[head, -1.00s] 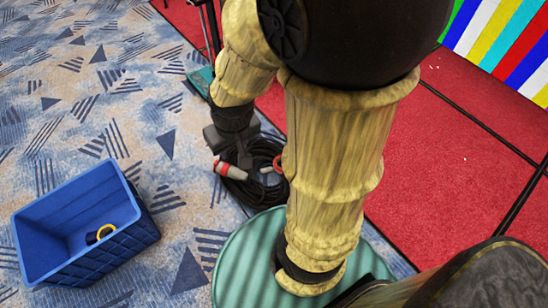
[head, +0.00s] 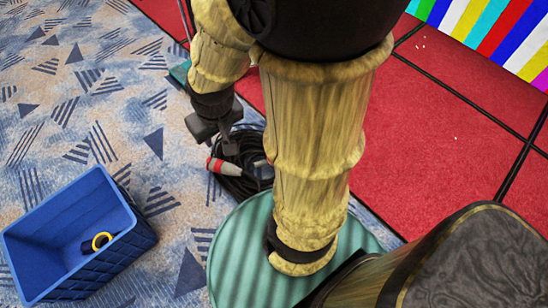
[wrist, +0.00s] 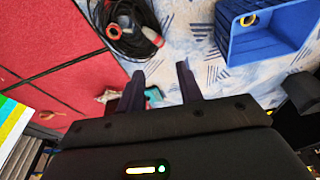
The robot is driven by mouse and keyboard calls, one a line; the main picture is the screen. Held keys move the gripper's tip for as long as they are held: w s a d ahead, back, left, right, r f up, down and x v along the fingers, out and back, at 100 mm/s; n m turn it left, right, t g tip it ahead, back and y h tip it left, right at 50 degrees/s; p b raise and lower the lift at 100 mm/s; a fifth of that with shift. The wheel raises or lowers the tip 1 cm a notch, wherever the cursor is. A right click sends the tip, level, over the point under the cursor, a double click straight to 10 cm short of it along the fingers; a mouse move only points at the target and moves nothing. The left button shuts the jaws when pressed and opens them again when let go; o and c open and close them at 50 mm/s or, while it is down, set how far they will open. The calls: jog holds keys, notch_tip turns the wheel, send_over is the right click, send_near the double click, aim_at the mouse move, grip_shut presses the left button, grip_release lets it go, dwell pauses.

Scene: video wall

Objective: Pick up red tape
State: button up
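No roll of red tape can be made out with certainty. A small orange-red piece (wrist: 113,31) lies at the black cable coil (wrist: 128,22) in the wrist view; I cannot tell if it is tape or a plug. A red-and-white connector (head: 222,167) lies on the same coil (head: 240,180) in the head view. My gripper (wrist: 160,75) is open, with nothing between its fingers. In the head view my gripper (head: 228,146) appears over or near the coil, partly edge-on; its height is unclear.
A blue crate (head: 133,238) on the patterned carpet holds a yellow-and-black roll (head: 102,241). A green round top (head: 235,262) stands below my arm. Red flooring (head: 430,130) and a colour-striped wall (head: 495,35) are at right. Carpet between crate and coil is clear.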

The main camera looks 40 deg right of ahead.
jog(key=shift+a, duration=0.2)
jog(key=o, duration=0.4)
jog(key=shift+f, duration=0.1)
jog(key=o, duration=1)
jog(key=shift+n+g, duration=0.3)
jog(key=f+b, duration=0.1)
jog(key=w+f+b, duration=0.1)
jog(key=f, duration=0.1)
jog(key=w+d+f+b, duration=0.1)
jog(key=shift+w+f, duration=0.25)
jog(key=shift+f, duration=0.15)
jog(key=w+d+f+n+h+b, duration=0.4)
jog(key=f+b, duration=0.5)
jog(key=f, duration=1.2)
jog(key=w+d+f+n+h+b, duration=0.5)
jog(key=f+b, duration=0.5)
jog(key=f, duration=1.1)
jog(key=w+d+f+n+h+b, duration=0.4)
jog(key=w+d+f+n+b, duration=0.4)
jog(key=f, duration=1.4)
jog(key=shift+d+n+b, duration=0.3)
jog(key=shift+n+b, duration=0.45)
jog(key=shift+n, duration=0.15)
